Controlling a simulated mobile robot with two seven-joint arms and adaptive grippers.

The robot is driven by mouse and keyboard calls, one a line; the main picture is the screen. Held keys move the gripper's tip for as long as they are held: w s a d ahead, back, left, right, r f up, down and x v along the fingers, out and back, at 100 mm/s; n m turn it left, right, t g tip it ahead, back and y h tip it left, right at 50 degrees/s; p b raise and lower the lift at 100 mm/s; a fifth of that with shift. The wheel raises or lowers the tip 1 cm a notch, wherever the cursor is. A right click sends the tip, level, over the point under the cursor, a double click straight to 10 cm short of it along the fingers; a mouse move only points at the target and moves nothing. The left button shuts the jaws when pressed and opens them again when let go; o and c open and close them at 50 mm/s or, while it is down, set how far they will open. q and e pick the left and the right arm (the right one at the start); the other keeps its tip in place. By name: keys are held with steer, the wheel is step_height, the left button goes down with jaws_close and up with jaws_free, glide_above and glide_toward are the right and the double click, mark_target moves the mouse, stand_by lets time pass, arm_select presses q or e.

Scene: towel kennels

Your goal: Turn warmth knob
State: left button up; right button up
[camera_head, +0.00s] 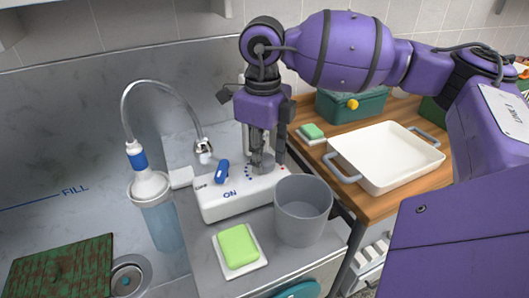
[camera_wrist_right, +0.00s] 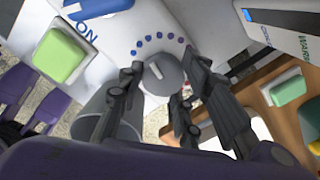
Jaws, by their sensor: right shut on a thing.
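The warmth knob (camera_wrist_right: 160,76) is a round grey dial with a pale pointer line, ringed by blue dots in the right wrist view. It sits on top of a white control box (camera_head: 232,204), which also carries a blue ON/OFF switch (camera_head: 222,171). My right gripper (camera_head: 262,158) points down at the knob. In the right wrist view its fingers (camera_wrist_right: 165,66) are shut on the knob, one on each side. In the head view the fingers hide much of the knob; a red dot shows to its right. My left gripper is not in view.
A grey cup (camera_head: 302,212) stands close to the box's right end. A green sponge on a white dish (camera_head: 240,247) lies in front. A white tray (camera_head: 385,158) rests on the wooden table at right.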

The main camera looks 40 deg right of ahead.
steer(key=m, duration=0.3)
steer(key=m+p, duration=0.1)
steer(key=shift+s+a+f+m, duration=0.1)
steer(key=shift+a+f+m, duration=0.05)
steer(key=shift+a+m, duration=0.15)
steer(key=m+p, duration=0.1)
steer(key=m, duration=0.4)
steer(key=shift+m, duration=0.3)
steer(key=shift+w+m+p, duration=0.2)
steer(key=shift+m+p, duration=0.1)
steer(key=shift+m, duration=0.6)
steer(key=o, duration=1)
steer(key=shift+w, duration=0.1)
steer(key=shift+o, duration=0.2)
steer(key=shift+d, duration=0.1)
